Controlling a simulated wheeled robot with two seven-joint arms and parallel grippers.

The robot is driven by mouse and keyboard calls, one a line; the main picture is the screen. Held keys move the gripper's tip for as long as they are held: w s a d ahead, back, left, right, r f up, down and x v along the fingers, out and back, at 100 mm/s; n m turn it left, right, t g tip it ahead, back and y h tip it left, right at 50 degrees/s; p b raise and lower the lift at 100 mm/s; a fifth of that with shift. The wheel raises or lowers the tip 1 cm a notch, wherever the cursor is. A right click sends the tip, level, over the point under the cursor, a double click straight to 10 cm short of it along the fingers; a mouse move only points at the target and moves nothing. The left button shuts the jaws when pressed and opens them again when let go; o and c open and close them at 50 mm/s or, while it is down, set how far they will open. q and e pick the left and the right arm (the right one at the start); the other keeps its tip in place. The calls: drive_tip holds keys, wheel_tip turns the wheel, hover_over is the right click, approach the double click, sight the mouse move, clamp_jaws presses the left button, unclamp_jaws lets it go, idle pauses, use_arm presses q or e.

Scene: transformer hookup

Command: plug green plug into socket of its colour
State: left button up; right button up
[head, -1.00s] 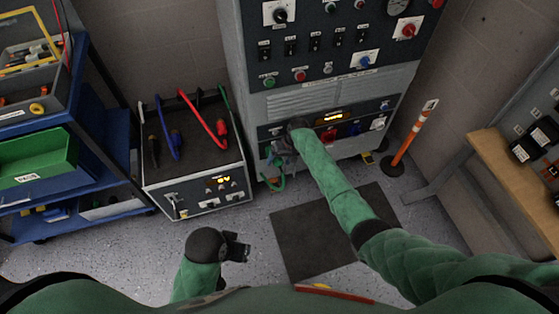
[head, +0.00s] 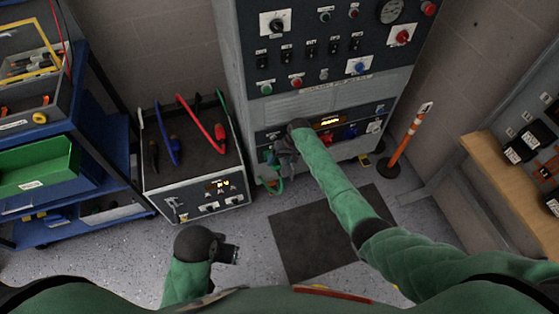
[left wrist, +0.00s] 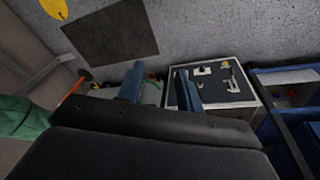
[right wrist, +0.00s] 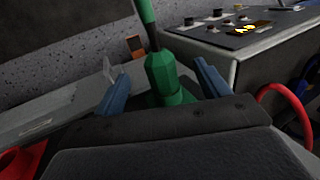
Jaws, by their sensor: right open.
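The green plug (right wrist: 162,75) stands between the two fingers of my right gripper (right wrist: 160,82) in the right wrist view, with visible space on both sides. The green socket is hidden there. My left gripper (head: 230,253) is open and empty, low over the floor.
A box (head: 195,200) with black, blue, red and green cables stands left of the cabinet (head: 330,78). Red (head: 328,136) and blue (head: 350,131) parts show on the cabinet's lower panel. A blue cart (head: 95,160), an orange post (head: 410,140) and a wooden bench (head: 500,170) stand around.

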drive_tip(key=shift+d+r+p, duration=0.2)
drive_tip(key=shift+r+p, duration=0.25)
drive_tip(key=shift+r, duration=0.15)
drive_tip(key=shift+w+d+r+p, duration=0.1)
drive_tip(key=shift+d+r+p, duration=0.05)
drive_tip(key=shift+r+p, duration=0.2)
drive_tip(key=shift+d+r, duration=0.1)
drive_tip(key=shift+r, duration=0.2)
drive_tip(key=shift+w+d+r+p, duration=0.1)
drive_tip(key=shift+r+p, duration=0.1)
drive_tip(key=shift+p, duration=0.3)
use_arm(q)
drive_tip(key=a+x, duration=0.1)
drive_tip(key=x, duration=0.7)
drive_tip(key=shift+a+f, duration=0.2)
drive_tip(key=shift+a, duration=0.25)
use_arm(e)
drive_tip(key=shift+r, duration=0.15)
use_arm(q)
drive_tip(key=shift+w+r+y, duration=0.1)
drive_tip(key=shift+w+y, duration=0.05)
drive_tip(key=shift+y, duration=0.15)
